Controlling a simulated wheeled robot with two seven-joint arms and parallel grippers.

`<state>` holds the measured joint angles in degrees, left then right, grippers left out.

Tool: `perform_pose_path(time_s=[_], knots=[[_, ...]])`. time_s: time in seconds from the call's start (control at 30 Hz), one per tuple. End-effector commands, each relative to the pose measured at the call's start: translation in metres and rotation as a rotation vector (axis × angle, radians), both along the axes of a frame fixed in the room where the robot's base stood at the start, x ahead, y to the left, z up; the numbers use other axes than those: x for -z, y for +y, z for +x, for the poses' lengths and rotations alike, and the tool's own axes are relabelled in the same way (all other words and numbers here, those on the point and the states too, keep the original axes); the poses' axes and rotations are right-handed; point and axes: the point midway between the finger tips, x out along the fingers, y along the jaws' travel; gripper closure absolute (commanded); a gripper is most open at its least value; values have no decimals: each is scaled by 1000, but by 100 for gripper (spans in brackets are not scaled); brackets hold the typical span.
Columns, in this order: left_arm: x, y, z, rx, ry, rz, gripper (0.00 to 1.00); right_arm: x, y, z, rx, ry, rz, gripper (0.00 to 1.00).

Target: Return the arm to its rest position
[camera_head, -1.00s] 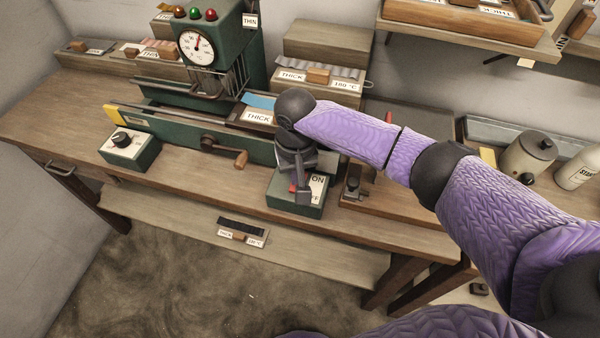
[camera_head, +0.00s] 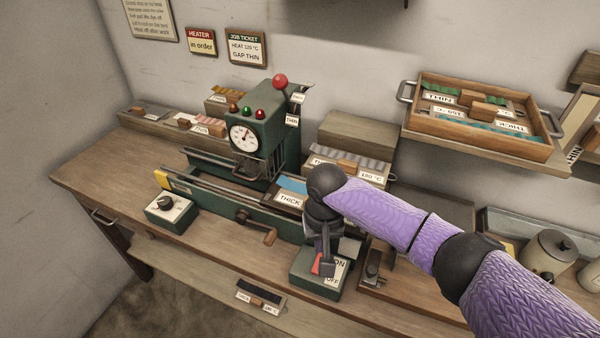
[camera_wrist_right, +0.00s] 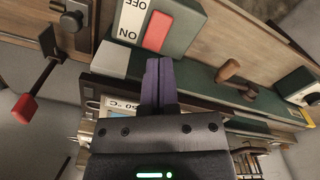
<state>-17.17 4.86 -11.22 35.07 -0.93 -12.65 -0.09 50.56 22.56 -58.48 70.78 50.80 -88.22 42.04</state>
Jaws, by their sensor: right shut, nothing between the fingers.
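My right arm (camera_head: 385,215) comes in from the right over the bench. Its gripper (camera_head: 328,268) points down just above the green switch box (camera_head: 318,286) with a red switch and an ON/OFF label. In the right wrist view the shut, empty fingers (camera_wrist_right: 157,72) are close to the red switch (camera_wrist_right: 157,31). I cannot tell if they touch the box. My left gripper is not in view.
The green machine (camera_head: 262,140) with a dial stands behind, its crank (camera_head: 262,232) left of my gripper. A knob box (camera_head: 171,211) is at the left. A wooden tray (camera_head: 480,116) sits on a shelf at upper right. Canisters (camera_head: 550,254) stand at right.

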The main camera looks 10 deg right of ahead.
Motion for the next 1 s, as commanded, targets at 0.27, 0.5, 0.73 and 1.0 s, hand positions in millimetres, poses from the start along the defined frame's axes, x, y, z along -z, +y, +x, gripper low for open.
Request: perform_pose_path(time_s=[0.27, 0.5, 0.73, 1.0], knots=[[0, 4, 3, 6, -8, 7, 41, 34, 71, -90, -306, -75, 213, 100], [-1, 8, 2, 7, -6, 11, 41, 26, 58, -146, -331, -224, 245, 100], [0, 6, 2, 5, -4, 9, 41, 15, 10, -187, -274, -281, 127, 100], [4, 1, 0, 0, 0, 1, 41, 32, -35, -217, -241, -262, -21, 100]])
